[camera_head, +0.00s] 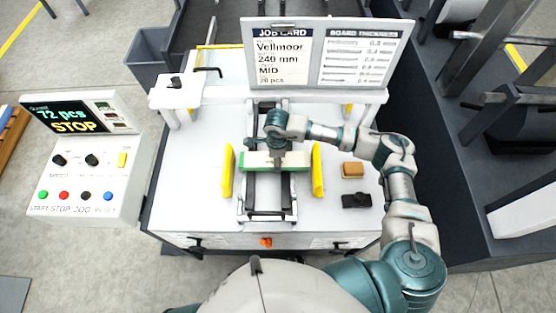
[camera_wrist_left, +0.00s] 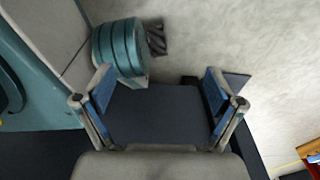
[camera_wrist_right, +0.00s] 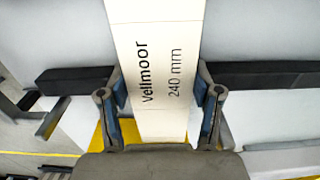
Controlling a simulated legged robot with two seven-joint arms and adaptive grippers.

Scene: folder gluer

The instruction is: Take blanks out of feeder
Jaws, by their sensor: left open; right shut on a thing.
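The blanks (camera_head: 297,159) lie crosswise between the two yellow side guides of the feeder, showing a pale top and a green edge. My right gripper (camera_head: 278,152) comes down over their middle. In the right wrist view, a cream blank (camera_wrist_right: 158,70) printed "Vellmoor 240 mm" runs between the fingers of my right gripper (camera_wrist_right: 161,95), which is shut on it. I cannot tell how many blanks it holds. My left gripper (camera_wrist_left: 158,88) is open and empty in the left wrist view; it is out of the head view.
The yellow guides (camera_head: 227,171) (camera_head: 318,170) flank the feeder. A tan block (camera_head: 352,170) and a black object (camera_head: 356,201) sit on the white table at right. The job card board (camera_head: 284,55) stands behind. The control panel (camera_head: 84,175) at left reads "72 pcs STOP".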

